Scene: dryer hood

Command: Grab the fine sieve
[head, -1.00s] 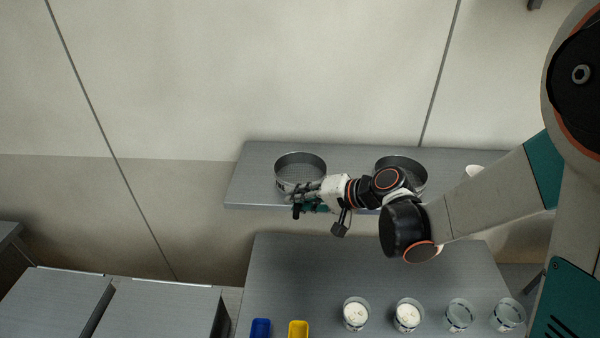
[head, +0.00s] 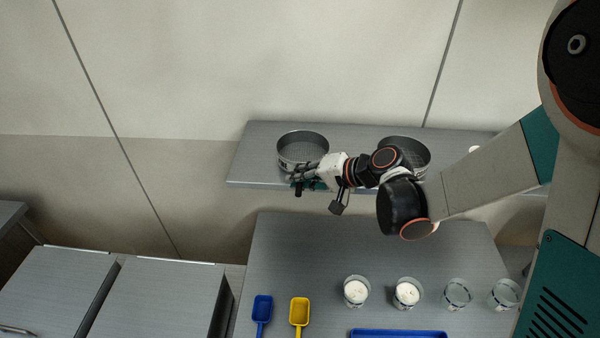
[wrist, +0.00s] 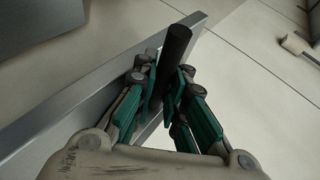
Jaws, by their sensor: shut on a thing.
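Two round metal sieves sit on the wall shelf. The left sieve (head: 303,150) has a grey mesh floor; the right sieve (head: 404,150) is partly hidden behind my arm. I cannot tell from the mesh which is the fine one. My gripper (head: 301,181) is at the front rim of the left sieve, over the shelf's front edge. In the wrist view my gripper (wrist: 162,92) is shut on a black handle (wrist: 174,52), which passes between the green finger pads. The handle appears to belong to the left sieve; their joint is hidden. The left sieve looks level on the shelf.
Below the grey shelf (head: 250,160) is a table (head: 290,250) with blue (head: 262,308) and yellow (head: 300,312) scoops, several glass beakers (head: 356,292), two holding white powder, and a blue tray (head: 398,333). A white cup stands on the shelf's right. Cabinets stand lower left.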

